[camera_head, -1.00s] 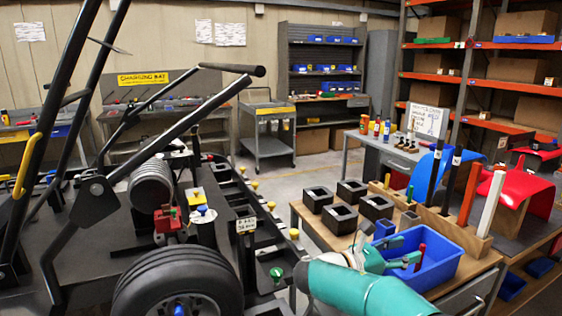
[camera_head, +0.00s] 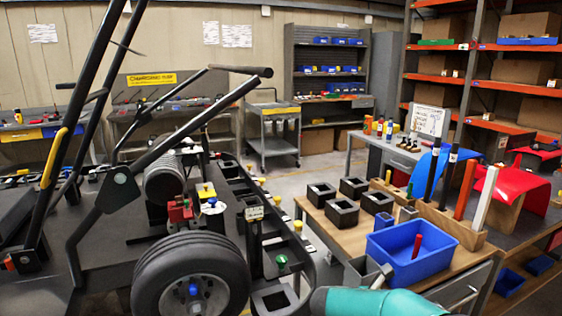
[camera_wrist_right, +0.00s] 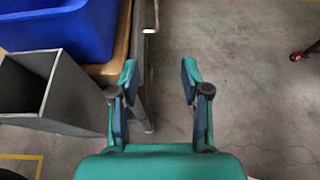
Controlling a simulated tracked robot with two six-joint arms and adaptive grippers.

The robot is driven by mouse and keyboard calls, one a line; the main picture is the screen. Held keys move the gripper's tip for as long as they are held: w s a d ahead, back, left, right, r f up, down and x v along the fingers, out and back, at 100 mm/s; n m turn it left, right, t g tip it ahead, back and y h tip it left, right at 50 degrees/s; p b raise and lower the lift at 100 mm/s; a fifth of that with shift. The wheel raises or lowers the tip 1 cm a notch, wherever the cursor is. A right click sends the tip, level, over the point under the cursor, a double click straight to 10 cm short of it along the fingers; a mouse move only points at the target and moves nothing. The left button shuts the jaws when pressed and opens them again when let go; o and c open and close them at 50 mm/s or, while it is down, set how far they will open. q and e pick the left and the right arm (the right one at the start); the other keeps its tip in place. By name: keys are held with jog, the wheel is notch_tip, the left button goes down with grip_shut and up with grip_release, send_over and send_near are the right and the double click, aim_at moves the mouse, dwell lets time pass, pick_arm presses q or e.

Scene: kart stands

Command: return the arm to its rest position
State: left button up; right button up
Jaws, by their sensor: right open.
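My right arm (camera_head: 365,302) is the teal link at the bottom of the head view, in front of the near side of the workbench. My right gripper (camera_wrist_right: 158,78) shows in the right wrist view with its two fingers wide apart and nothing between them. Bare concrete floor lies below it. The blue bin (camera_head: 388,248) stands on the bench beyond the arm, with a red-handled item (camera_head: 417,246) inside. A corner of the bin also shows in the right wrist view (camera_wrist_right: 62,30), left of and apart from the gripper. My left gripper is out of view.
An open grey box (camera_wrist_right: 62,92) and the bench edge are close on the left in the wrist view. A kart (camera_head: 150,232) stands left of the bench. Several black square holders (camera_head: 341,212) sit on the bench.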

jog(key=s+a+f+m+g+y, duration=0.25)
jog(key=s+a+f+y, duration=0.2)
jog(key=s+f, duration=0.5)
jog(key=s+a+f+m+g+y, duration=0.25)
jog(key=s+f+y, duration=0.3)
jog(key=f, duration=0.65)
jog(key=s+a+f+m+y+p, duration=0.1)
jog(key=s+a+f+m+y, duration=0.1)
jog(key=s+m, duration=0.6)
jog(key=s+a+f+m+t+y+p, duration=0.1)
jog(key=s+a+f+m+y, duration=0.1)
jog(key=s+a+m+y, duration=0.2)
jog(key=s+a+m, duration=0.3)
jog(key=s+m, duration=0.1)
jog(key=m, duration=0.3)
jog(key=shift+s+f+m+y, duration=0.2)
jog(key=shift+f+m+y, duration=0.1)
jog(key=shift+f, duration=0.1)
